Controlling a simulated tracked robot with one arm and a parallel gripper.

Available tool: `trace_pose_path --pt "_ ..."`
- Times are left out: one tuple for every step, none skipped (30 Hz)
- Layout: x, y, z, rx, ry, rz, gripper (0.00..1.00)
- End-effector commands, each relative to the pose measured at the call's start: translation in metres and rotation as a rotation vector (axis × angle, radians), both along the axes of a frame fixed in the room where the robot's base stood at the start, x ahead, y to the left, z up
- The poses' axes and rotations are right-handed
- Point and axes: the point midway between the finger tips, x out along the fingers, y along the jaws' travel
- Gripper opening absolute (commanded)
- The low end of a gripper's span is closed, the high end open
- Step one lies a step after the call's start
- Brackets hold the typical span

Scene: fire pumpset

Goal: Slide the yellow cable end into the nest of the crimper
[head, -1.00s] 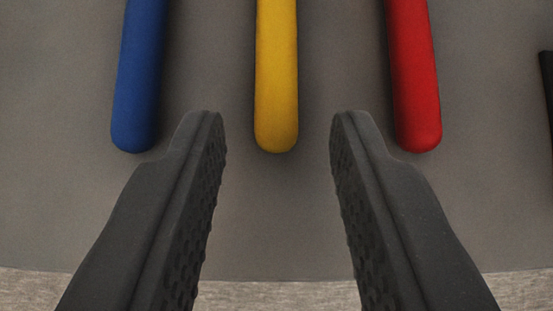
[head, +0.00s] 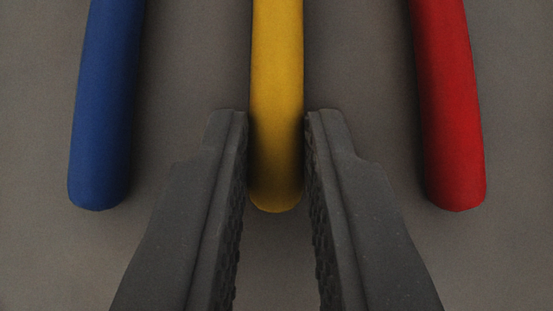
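The yellow cable end (head: 276,150) hangs into the head view from the top centre, its rounded tip pointing down the picture. My gripper (head: 277,115) has one dark, ribbed finger on each side of it. The fingertips lie very close to the cable's sides. Whether both fingers touch it or a thin gap is left, I cannot tell. The cable's tip shows between the fingers, in front of the lower parts of the pads. The crimper and its nest are not in view.
A blue cable end (head: 106,110) is to the left and a red cable end (head: 447,110) to the right. Both are clear of my fingers, with bare grey surface (head: 190,90) between them and the yellow one.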

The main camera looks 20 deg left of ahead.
Motion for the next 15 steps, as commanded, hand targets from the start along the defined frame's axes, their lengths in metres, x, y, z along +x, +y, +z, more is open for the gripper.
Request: trace_pose_path --pt "-0.001 -0.001 -0.001 0.0 0.002 -0.002 0.0" --pt "-0.001 -0.001 -0.001 0.0 0.002 -0.002 0.0" --pt "-0.001 -0.001 -0.001 0.0 0.002 -0.002 0.0" --pt "-0.001 -0.001 0.0 0.0 0.002 -0.002 0.0" --pt "-0.001 -0.001 0.0 0.0 0.002 -0.002 0.0" --pt "-0.001 -0.001 0.001 -0.001 0.002 -0.003 0.0" --pt "-0.001 -0.001 0.002 -0.001 0.002 -0.003 0.0" --pt "0.0 -0.001 0.003 -0.001 0.002 -0.003 0.0" --pt "0.0 -0.001 0.006 -0.001 0.001 -0.002 0.0" --pt "0.0 -0.001 0.007 -0.001 0.001 -0.002 0.0" --pt "0.0 -0.001 0.009 0.0 0.001 -0.001 0.0" --pt "0.0 -0.001 0.011 0.0 0.001 -0.001 0.0" --pt "0.0 -0.001 0.013 0.0 0.001 -0.001 0.0" --pt "0.0 -0.001 0.014 0.0 0.001 -0.001 0.0" --pt "0.0 -0.001 0.016 0.0 0.001 -0.001 0.0"
